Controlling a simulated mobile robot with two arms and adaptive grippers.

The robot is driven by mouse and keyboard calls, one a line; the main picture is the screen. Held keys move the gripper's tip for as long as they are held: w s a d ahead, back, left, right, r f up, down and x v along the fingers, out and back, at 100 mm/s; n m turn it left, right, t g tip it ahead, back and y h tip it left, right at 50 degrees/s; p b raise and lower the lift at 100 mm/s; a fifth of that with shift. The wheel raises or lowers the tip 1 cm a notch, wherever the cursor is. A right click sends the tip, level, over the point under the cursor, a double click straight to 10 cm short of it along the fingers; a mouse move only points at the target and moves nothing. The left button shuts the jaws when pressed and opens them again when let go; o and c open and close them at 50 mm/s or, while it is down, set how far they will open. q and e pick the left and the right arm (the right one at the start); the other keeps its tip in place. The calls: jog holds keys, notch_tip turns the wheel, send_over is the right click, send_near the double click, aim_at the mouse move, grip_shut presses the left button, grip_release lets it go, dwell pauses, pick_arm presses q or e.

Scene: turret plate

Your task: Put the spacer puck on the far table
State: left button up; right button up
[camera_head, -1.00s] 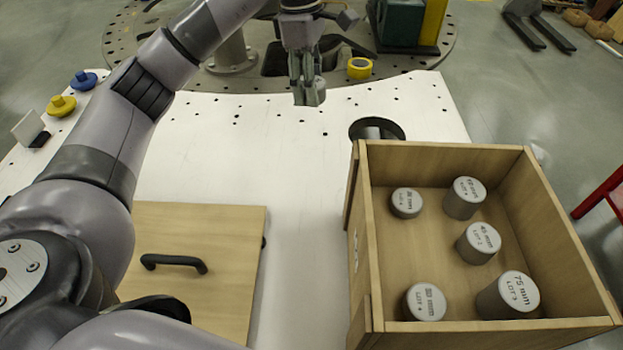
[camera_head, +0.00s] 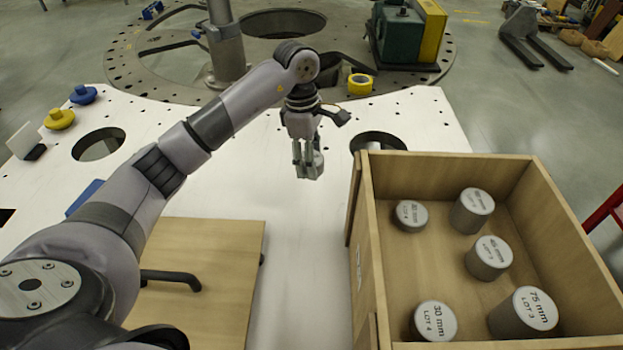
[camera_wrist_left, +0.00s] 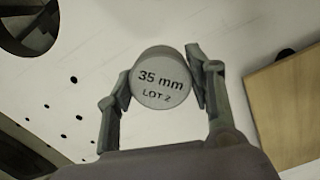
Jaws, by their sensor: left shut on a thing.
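My left gripper (camera_head: 308,170) is shut on the spacer puck, a grey cylinder. The puck (camera_wrist_left: 161,80) shows between the two fingers in the left wrist view, with its face marked "35 mm LOT 2". In the head view the gripper points down over the white perforated plate (camera_head: 290,225), left of the wooden box. The puck is mostly hidden by the fingers there. The round perforated table (camera_head: 445,55) lies beyond the white plate at the top. My right gripper is not in view.
A wooden box (camera_head: 368,225) at the right holds several grey cylinders. A wooden lid (camera_head: 215,265) with a black handle lies at the lower left. Round holes open in the white plate. A yellow tape roll (camera_head: 360,84) and a green and yellow block (camera_head: 405,35) stand at the back.

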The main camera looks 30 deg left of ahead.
aim_at(313, 194)
pick_arm(q)
notch_tip(313, 194, down, 4)
jog(key=shift+r+p, duration=0.1)
jog(key=shift+p, duration=0.25)
notch_tip(313, 194, down, 3)
jog(key=shift+d+f+p, duration=0.1)
jog(key=shift+f+p, duration=0.1)
jog(key=shift+p, duration=0.35)
jog(key=shift+f, duration=0.3)
jog(key=shift+f, duration=0.1)
jog(key=shift+f+b, duration=0.15)
jog(key=shift+b, duration=0.15)
jog(key=o, duration=1.4)
